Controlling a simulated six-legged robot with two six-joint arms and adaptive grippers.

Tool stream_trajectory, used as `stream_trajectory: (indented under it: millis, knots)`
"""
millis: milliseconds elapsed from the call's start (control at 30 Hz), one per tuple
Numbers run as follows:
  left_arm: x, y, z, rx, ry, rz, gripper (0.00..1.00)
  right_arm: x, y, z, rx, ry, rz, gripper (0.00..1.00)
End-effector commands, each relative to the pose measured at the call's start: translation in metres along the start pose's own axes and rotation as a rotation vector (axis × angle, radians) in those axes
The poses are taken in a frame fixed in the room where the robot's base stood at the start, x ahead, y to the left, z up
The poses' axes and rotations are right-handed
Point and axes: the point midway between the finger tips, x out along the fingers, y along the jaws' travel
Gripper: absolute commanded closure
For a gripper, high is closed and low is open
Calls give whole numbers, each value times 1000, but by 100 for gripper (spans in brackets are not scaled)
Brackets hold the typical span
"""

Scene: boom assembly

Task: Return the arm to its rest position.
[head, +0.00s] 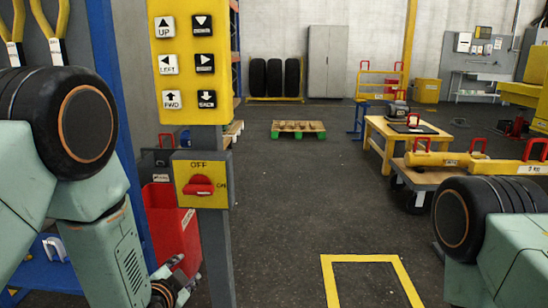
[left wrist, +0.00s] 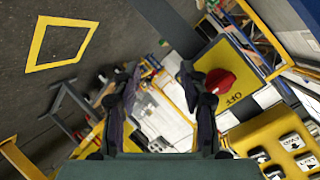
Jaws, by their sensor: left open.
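My left arm comes in from the left in the head view, and its gripper (head: 183,280) hangs low beside the post, partly cut by the frame's bottom. In the left wrist view the two dark fingers of the left gripper (left wrist: 163,88) stand apart with nothing between them. The red knob (head: 200,185) on the yellow OFF/ON switch box lies roughly level, and it also shows beyond the right finger in the left wrist view (left wrist: 219,81). The fingers look clear of it. Part of my right arm shows at the right edge, but its gripper is out of view.
A yellow button panel (head: 194,60) sits on the grey post above the switch. A red bin (head: 168,225) and blue shelf (head: 60,272) are near the left arm. A cart with yellow beams (head: 470,162) stands right. The middle floor is clear around a yellow outline (head: 370,259).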

Motion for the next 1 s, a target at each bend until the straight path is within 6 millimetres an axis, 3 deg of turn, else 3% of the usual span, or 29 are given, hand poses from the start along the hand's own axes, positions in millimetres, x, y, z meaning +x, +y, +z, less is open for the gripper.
stream_trajectory:
  millis: [100,267,500,600,700,833,1000]
  knots:
    - [-30,51,54,-250,-182,142,57,-4,0,0,0,0,0,100]
    - [-87,113,117,-528,-457,269,57,-8,0,0,0,0,0,100]
    - [-203,186,187,-778,-877,375,57,-15,0,0,0,0,0,100]
    - [-246,204,203,-794,-997,414,57,-18,0,0,0,0,0,100]
    - [-275,216,213,-794,-1068,441,57,-21,0,0,0,0,0,100]
    - [-287,223,220,-792,-1102,453,57,-23,0,0,0,0,0,100]
    - [-288,224,221,-791,-1103,455,57,-22,0,0,0,0,0,100]
